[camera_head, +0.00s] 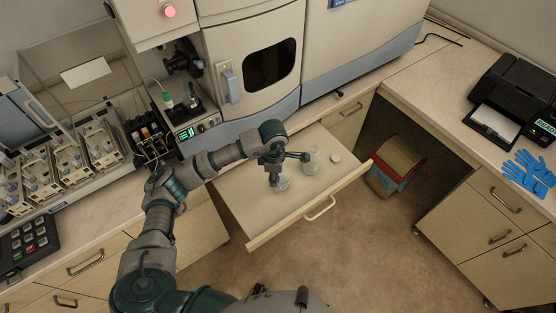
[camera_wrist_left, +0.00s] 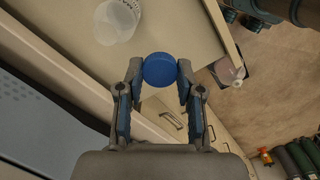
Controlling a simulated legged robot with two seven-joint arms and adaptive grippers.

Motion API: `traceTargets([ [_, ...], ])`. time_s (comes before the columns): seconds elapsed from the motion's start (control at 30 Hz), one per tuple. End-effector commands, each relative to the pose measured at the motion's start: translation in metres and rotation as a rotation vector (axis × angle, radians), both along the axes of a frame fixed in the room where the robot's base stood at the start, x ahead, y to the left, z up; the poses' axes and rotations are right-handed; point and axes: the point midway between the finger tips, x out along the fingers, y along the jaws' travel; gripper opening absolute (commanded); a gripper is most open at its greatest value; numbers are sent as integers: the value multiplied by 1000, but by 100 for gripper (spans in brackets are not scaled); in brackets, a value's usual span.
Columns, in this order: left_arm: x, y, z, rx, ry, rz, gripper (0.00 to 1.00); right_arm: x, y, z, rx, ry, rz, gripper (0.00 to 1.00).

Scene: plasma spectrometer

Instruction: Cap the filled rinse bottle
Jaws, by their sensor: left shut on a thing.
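My left gripper (camera_head: 287,170) is low over the open drawer (camera_head: 238,196). In the left wrist view its fingers (camera_wrist_left: 159,86) are shut on a round blue cap (camera_wrist_left: 160,69), one finger at each side. I cannot make out the cap in the head view. A clear bottle (camera_head: 282,185) stands in the drawer just by the gripper. A second clear bottle (camera_head: 311,165) stands to its right. A translucent bottle (camera_wrist_left: 117,20) shows in the left wrist view, apart from the blue cap. My right gripper is not in view.
A small white round piece (camera_head: 336,157) lies in the drawer at the right. The drawer front with its handle (camera_head: 320,209) borders the near side. The large instrument (camera_head: 262,60) stands behind. A bin (camera_head: 395,165), blue gloves (camera_head: 530,170) and a printer (camera_head: 510,98) are to the right.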

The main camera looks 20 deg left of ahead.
Motion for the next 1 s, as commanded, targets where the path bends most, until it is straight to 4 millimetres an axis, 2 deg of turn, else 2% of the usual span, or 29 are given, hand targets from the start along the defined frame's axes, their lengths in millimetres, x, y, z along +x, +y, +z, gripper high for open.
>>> traceTargets([
  [0.23, -1, 17, -1, 9, 3, -700, 22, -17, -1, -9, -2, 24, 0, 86],
  [0.4, -4, 28, -1, 10, 6, -1226, 22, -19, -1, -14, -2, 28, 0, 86],
  [0.5, -5, 32, -1, 8, 8, -1467, 22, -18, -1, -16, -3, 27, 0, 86],
  [0.7, -7, 38, -2, 3, 10, -1742, 22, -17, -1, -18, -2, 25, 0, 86],
  [1.0, -8, 38, -1, 3, 10, -1792, 22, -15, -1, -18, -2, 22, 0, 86],
])
